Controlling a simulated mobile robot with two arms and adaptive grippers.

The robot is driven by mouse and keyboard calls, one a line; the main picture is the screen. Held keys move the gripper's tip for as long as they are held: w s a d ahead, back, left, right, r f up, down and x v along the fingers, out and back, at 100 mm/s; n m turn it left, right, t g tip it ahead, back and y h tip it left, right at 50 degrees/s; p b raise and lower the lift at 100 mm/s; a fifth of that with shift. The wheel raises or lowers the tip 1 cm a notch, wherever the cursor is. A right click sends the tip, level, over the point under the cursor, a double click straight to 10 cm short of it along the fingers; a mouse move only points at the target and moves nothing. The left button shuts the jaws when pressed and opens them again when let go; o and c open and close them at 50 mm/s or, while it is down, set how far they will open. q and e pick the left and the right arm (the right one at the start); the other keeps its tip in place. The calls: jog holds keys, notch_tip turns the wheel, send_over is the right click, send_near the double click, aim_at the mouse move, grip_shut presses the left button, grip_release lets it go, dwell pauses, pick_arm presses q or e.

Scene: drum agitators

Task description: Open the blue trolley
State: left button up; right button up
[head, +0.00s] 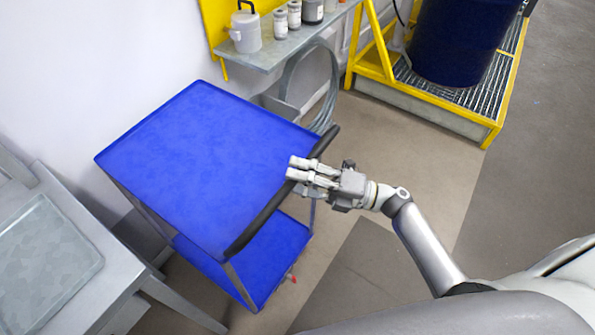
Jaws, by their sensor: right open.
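The blue trolley (200,160) stands left of the middle in the head view. It has a flat blue top, a lower blue shelf (262,262) and a dark bar handle (262,215) along its right edge. My right gripper (292,168) is open at the far part of that handle, with its fingers over the trolley's right edge. I cannot tell whether the fingers touch the handle. The gripper and wrist hide part of the bar. My left gripper is not in view.
A grey table (110,280) with a glass-like tray (45,255) stands close at the left. A wall shelf (275,55) with containers is behind the trolley. A dark blue drum (455,40) stands on a yellow-edged grating platform (470,105). Floor at the right is clear.

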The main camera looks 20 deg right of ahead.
jog(key=shift+a, duration=0.1)
grip_shut()
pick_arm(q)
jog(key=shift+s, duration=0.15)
pick_arm(e)
jog(key=shift+s+f, duration=0.1)
